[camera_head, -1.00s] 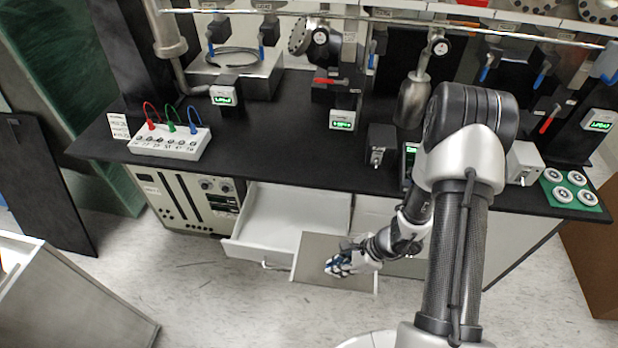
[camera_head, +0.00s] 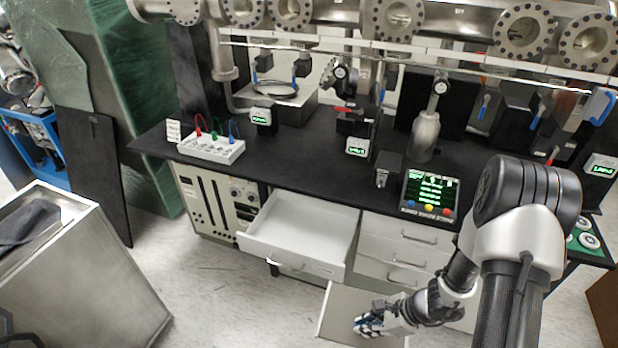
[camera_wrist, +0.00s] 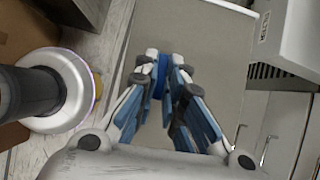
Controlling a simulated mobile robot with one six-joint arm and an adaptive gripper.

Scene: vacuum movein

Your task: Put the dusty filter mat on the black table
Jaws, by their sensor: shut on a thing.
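The filter mat (camera_head: 338,303) is a flat, grey-beige square panel, held low in front of the bench near the floor. My gripper (camera_head: 368,326) is shut on it, and the fingers and arm cover part of the panel. In the wrist view the mat (camera_wrist: 205,50) fills the area beyond my gripper (camera_wrist: 162,75), whose blue-padded fingertips are close together. Dust on the mat cannot be made out. The black table (camera_head: 300,150) is the long dark bench top behind and above the mat.
An open, empty white drawer (camera_head: 300,235) juts out below the bench top. A white socket box (camera_head: 212,148), a display panel (camera_head: 429,193) and a metal bottle (camera_head: 424,135) stand on the table. The middle front stretch is clear. A grey metal bin (camera_head: 110,280) stands at left.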

